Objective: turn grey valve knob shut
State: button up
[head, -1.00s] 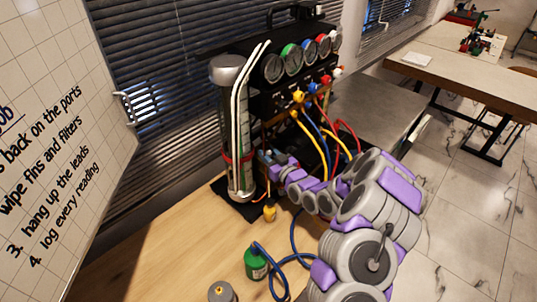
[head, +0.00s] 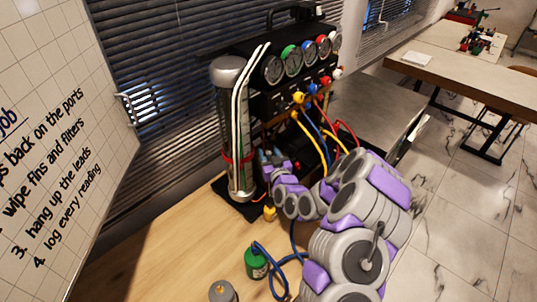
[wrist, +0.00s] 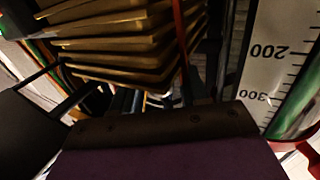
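I cannot pick out the grey valve knob in either view; my arm and gripper cover part of the area at the foot of the rig. My gripper (head: 268,158) is low between the clear measuring cylinder (head: 236,140) and the black gauge rig (head: 285,95). In the wrist view, dark gripper parts fill the bottom and left. Stacked brown fins (wrist: 120,45) are close ahead, and the cylinder's white scale (wrist: 270,65), marked 200 and 300, is at the right. The fingertips are too dark and hidden to tell open from shut.
Yellow, blue and red hoses (head: 308,130) hang from the rig near my arm. A green bottle (head: 256,263) with a blue hose, a grey canister (head: 222,291) and a small yellow fitting (head: 270,213) stand on the wooden bench (head: 170,255). The bench's left front is clear.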

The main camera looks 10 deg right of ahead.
jog(key=shift+o, duration=0.5)
jog(key=shift+s, duration=0.25)
jog(key=s+d+p, duration=0.2)
jog(key=s+p, duration=1.1)
jog(key=s, duration=0.3)
jog(key=shift+s+d, duration=0.25)
jog(key=shift+s, duration=0.05)
jog(key=shift+f, duration=0.1)
